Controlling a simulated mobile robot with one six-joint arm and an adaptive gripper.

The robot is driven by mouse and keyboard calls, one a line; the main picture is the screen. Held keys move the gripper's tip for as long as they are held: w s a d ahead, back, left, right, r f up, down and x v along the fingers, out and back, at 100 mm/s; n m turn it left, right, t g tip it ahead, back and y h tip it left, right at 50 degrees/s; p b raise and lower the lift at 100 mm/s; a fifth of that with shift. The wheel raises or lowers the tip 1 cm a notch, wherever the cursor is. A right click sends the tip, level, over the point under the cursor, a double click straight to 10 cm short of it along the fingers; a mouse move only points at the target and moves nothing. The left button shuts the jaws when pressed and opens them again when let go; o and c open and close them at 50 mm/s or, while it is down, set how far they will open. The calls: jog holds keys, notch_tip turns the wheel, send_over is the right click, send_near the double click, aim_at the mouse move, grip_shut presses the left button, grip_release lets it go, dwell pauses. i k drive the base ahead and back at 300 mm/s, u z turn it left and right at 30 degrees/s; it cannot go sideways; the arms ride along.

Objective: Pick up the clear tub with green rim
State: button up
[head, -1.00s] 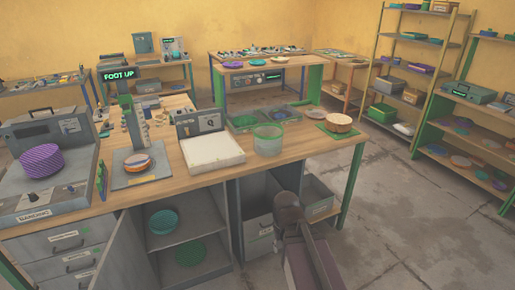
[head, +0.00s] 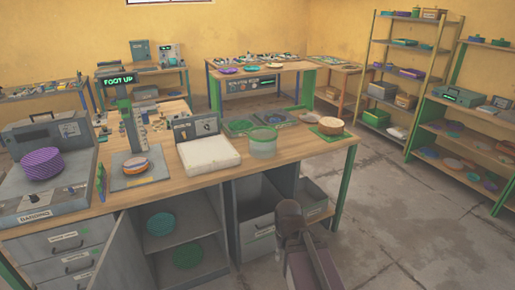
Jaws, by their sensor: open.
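The clear tub with green rim (head: 263,146) stands upright on the wooden workbench, right of centre near the front edge. It looks empty through its clear wall. A part of my own arm rises at the bottom of the view, in front of the bench and below the tub, apart from it. No gripper fingers show.
A white slab (head: 209,155) lies left of the tub on the bench (head: 262,168). A green tray (head: 240,127) is behind it, and a round tan thing (head: 331,126) on a green mat stands to its right. An open grey drawer (head: 255,218) juts out below. Floor at right is clear.

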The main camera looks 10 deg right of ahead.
aim_at(262, 140)
jog(key=z, duration=0.1)
jog(key=i, duration=0.95)
jog(key=u, duration=0.05)
